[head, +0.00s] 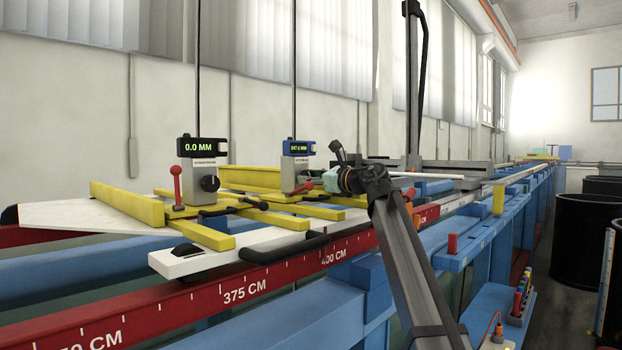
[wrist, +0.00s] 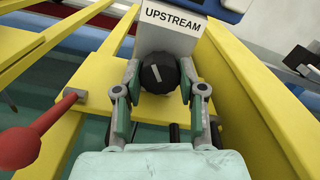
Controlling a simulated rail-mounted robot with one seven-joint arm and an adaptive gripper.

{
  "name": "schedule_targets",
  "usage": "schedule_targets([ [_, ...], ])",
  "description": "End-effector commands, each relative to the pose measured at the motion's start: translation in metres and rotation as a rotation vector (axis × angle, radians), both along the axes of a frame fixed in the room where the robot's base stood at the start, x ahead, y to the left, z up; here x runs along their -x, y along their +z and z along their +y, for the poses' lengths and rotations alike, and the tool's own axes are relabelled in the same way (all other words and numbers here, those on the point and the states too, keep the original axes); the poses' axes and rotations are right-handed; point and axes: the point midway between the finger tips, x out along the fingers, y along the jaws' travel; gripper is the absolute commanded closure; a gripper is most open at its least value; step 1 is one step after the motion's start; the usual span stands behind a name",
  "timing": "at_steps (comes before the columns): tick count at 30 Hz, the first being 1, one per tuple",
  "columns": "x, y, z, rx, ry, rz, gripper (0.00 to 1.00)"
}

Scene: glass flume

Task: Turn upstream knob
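In the head view the upstream gauge (head: 298,148) is the blue-topped one, right of the black-topped gauge. My gripper (head: 314,185) reaches its knob from the right. The gauge's digits are too small to read surely, and the knob is mostly hidden there.
A black-topped gauge (head: 203,147) reading 0.0 MM has its own black knob (head: 209,183). Red-balled levers, one at lower left in the wrist view (wrist: 22,146), stand near yellow bars (wrist: 265,90). A red scale rail (head: 250,290) runs below.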

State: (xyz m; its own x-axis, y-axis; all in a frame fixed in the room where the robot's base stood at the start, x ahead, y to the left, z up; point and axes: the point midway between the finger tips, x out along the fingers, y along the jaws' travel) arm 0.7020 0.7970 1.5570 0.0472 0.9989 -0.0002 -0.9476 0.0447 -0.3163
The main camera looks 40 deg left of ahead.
Motion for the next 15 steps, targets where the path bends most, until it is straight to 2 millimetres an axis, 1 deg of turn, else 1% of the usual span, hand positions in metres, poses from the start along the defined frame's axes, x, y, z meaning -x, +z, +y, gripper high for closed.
schedule_targets([
  [8, 0.0001, 0.0010, 0.0001, -0.002, 0.000, 0.013, 0.95],
  [15, 0.0005, 0.0030, -0.0001, -0.006, 0.000, 0.098, 0.95],
])
